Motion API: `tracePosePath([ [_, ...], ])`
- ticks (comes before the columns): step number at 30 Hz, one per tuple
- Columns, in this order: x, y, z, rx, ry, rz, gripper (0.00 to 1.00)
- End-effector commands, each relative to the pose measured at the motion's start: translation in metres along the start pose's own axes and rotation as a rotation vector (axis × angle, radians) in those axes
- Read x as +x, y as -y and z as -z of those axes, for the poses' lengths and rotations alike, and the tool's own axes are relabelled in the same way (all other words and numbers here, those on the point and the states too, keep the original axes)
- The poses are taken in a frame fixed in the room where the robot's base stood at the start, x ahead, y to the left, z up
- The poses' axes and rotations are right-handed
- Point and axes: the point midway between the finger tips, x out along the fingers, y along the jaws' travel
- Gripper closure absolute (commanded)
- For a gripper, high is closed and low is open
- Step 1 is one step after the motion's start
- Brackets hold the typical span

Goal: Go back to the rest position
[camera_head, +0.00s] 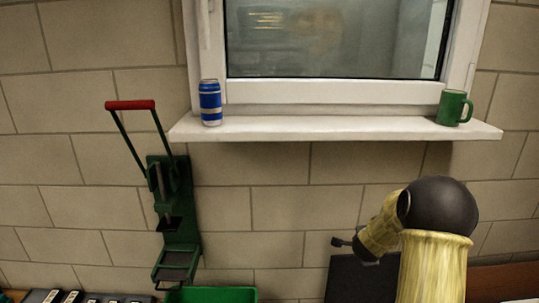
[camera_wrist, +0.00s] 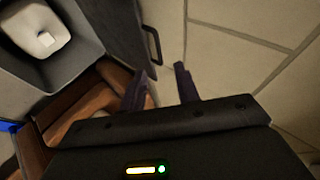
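My gripper (camera_wrist: 160,84) shows in the wrist view with its two dark purple fingers apart and nothing between them. In the head view my yellow and black arm rises at the lower right. The small dark gripper end (camera_head: 340,242) points left there, in front of the tiled wall and beside a dark panel (camera_head: 350,282). The gripper appears to touch nothing, though its exact distance from the wall cannot be told.
A blue can (camera_head: 210,103) and green mug (camera_head: 454,108) stand on the white windowsill (camera_head: 330,128). A green can crusher (camera_head: 178,215) with a red handle is on the wall, above a green bin (camera_head: 212,294). In the wrist view, a dark cabinet handle (camera_wrist: 152,45) is near the fingers.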

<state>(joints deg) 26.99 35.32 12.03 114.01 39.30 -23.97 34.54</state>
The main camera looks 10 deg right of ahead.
Motion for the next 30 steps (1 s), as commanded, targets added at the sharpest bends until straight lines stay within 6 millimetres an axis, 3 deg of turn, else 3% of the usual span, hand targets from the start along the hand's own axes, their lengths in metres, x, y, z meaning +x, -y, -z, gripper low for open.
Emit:
tracePosePath([
  [5,-0.058,-0.004,-0.055,-0.326,0.170,-0.010,0.68],
  [9,-0.121,-0.032,-0.098,-0.680,0.341,-0.034,0.68],
  [12,-0.165,-0.060,-0.117,-0.919,0.449,-0.052,0.68],
  [18,-0.230,-0.112,-0.127,-1.277,0.609,-0.085,0.68],
  [26,-0.288,-0.170,-0.118,-1.619,0.760,-0.122,0.68],
  [30,-0.302,-0.148,-0.111,-1.604,0.755,-0.123,0.68],
])
